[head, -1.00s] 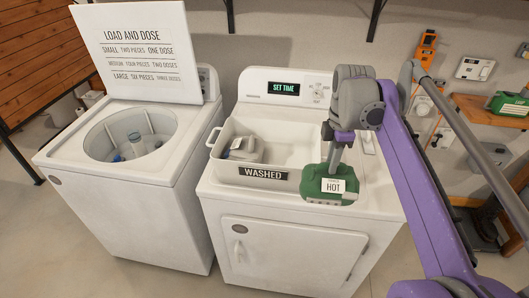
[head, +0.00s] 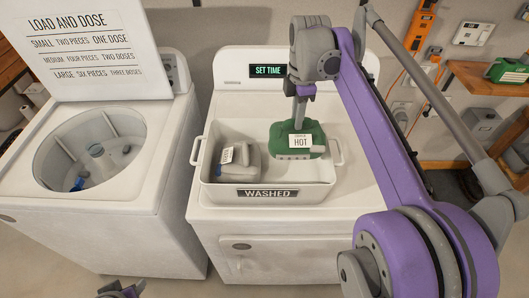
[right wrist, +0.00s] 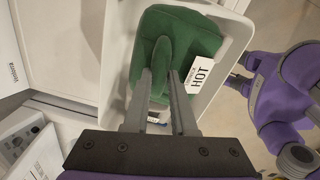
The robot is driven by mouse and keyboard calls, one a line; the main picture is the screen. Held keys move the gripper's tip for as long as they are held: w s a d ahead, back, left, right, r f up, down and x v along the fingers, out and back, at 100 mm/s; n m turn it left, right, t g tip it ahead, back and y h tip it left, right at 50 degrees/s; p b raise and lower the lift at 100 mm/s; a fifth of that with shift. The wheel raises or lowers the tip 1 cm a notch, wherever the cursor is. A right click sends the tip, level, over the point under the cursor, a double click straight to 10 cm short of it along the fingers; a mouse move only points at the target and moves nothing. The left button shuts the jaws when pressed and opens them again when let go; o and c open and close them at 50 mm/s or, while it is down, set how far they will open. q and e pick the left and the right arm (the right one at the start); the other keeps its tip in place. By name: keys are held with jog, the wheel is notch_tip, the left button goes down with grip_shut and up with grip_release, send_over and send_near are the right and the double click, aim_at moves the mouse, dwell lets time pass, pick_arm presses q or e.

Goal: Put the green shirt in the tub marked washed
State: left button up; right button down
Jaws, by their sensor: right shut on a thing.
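The green shirt (head: 306,151) is a folded bundle with a white tag reading HOT. It also shows in the right wrist view (right wrist: 180,35). My right gripper (head: 299,122) is shut on its top, and its fingers (right wrist: 160,78) grip a fold of the cloth. The shirt is over the right half of the white tub marked WASHED (head: 322,192), within its rim. I cannot tell whether it touches the tub's floor. A small purple and dark part at the bottom edge may be my left gripper (head: 122,291); its jaws are unclear.
A grey folded garment (head: 240,163) with a white tag lies in the tub's left half. The tub stands on a white dryer (head: 285,240). An open washer (head: 95,225) with a dosing sign is at left. Another green bundle (head: 508,70) sits on a wooden shelf (head: 490,80) at right.

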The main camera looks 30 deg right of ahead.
aim_at(298, 133)
jog(key=f, duration=0.2)
jog(key=s+f, duration=0.1)
jog(key=f, duration=0.5)
jog(key=shift+w+f, duration=0.2)
jog(key=shift+s+f, duration=0.1)
jog(key=shift+f, duration=0.4)
pick_arm(q)
jog(key=shift+s+f, duration=0.3)
jog(key=shift+s, duration=0.2)
pick_arm(e)
jog(key=shift+f+b, duration=0.25)
jog(key=shift+b, duration=0.05)
jog(key=c, duration=0.7)
grip_release()
jog(key=shift+r, duration=0.1)
jog(key=shift+c, duration=0.2)
pick_arm(q)
jog(key=shift+f, duration=0.1)
